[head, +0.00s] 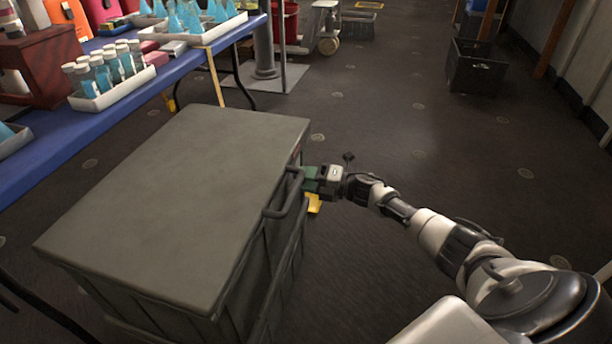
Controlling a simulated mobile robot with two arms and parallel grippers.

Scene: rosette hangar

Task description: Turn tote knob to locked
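The tote (180,200) is a large dark grey bin with a flat, closed lid. A dark bar handle (287,200) sticks out from its right side. My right arm reaches in from the right, and my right gripper (314,181) is at the tote's right side, just past the handle. Green parts show at the gripper's tip, and a small yellow piece (314,204) shows just below it. I cannot make out the knob or its setting; the tote's edge and the gripper hide that spot. Whether the fingers are closed is unclear. My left gripper is out of view.
A blue table (60,152) stands behind and left of the tote, holding a white tray (118,91) of capped blue bottles and a dark red box (45,65). A black crate (474,72) is at the far right. The floor right of the tote is clear.

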